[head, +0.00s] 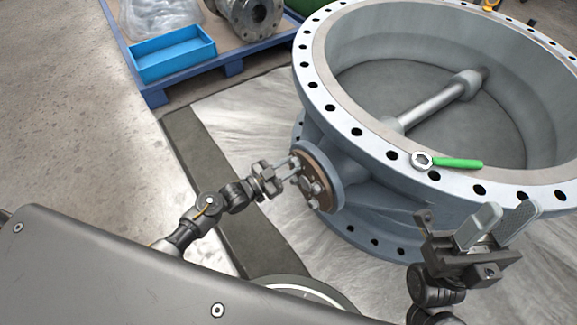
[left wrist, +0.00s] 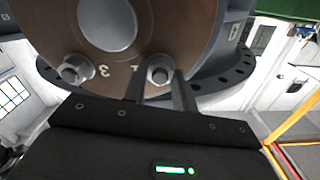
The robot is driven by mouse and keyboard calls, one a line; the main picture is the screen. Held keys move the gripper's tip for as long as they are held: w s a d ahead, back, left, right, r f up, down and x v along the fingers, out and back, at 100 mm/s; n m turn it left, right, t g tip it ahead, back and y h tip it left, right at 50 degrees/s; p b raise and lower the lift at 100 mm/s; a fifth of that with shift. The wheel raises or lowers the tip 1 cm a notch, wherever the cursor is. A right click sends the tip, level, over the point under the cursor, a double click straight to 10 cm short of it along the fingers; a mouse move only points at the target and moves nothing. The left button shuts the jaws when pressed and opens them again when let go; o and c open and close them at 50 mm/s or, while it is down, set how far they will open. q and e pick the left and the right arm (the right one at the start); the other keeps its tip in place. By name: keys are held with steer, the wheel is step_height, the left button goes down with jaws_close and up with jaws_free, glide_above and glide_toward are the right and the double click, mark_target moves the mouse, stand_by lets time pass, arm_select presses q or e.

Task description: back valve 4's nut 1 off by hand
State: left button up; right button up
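The valve (head: 345,150) is a large grey-blue flanged ring lying with its bore upward. A round brown cover plate (head: 318,168) on its side carries several nuts. In the left wrist view the plate (left wrist: 185,35) shows a nut (left wrist: 160,70) beside a partly hidden mark that looks like 1, and another nut (left wrist: 75,69) beside a 3. My left gripper (head: 295,168) is at the plate; in its wrist view the fingers (left wrist: 160,84) stand on either side of the nut by the 1, with a slight gap seeming to show. My right gripper (head: 500,222) is open and empty, before the flange at right.
A green-handled ring spanner (head: 450,162) lies on the valve's top flange. A blue tray (head: 172,54) stands on a blue-edged pallet (head: 235,67) at the back left, with a smaller flanged part (head: 250,18). The floor at left is clear.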

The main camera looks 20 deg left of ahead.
arm_select(q)
steer(key=c, duration=0.4)
steer(key=shift+o, duration=0.2)
